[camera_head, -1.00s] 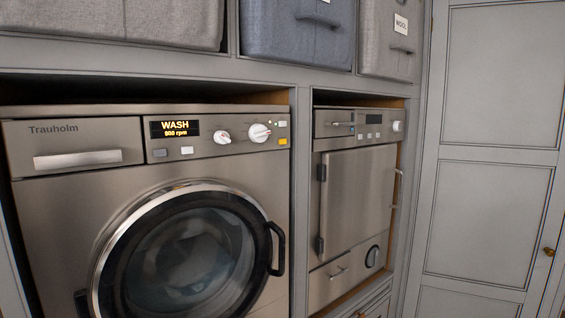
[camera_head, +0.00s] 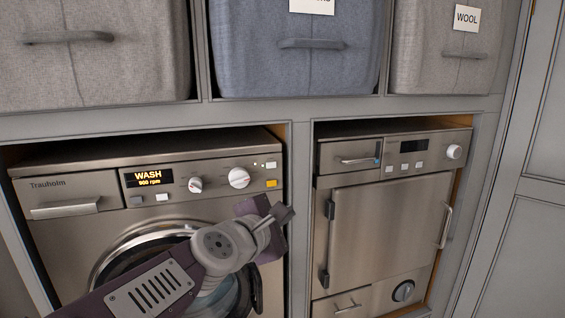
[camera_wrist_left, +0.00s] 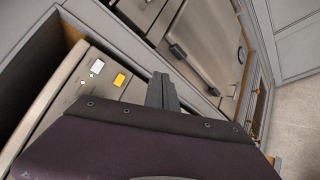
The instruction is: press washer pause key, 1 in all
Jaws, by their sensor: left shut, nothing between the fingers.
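The washer (camera_head: 60,215) stands at the left with its display reading WASH, 900 rpm. Its panel carries a grey key (camera_head: 136,200) and a white key (camera_head: 162,198) below the display. At the panel's right end are another white key (camera_head: 271,165) and, under it, a yellow-orange key (camera_head: 271,183). I cannot read which key is pause. My left gripper (camera_head: 284,214) is shut and empty, in front of the washer, below the yellow-orange key. In the left wrist view its fingertips (camera_wrist_left: 161,78) lie right of the yellow-orange key (camera_wrist_left: 119,79), apparently apart from it. My right gripper is not in view.
A second steel appliance (camera_head: 380,225) stands in the right bay, past a grey upright (camera_head: 299,220). Fabric bins (camera_head: 290,75) fill the shelf above.

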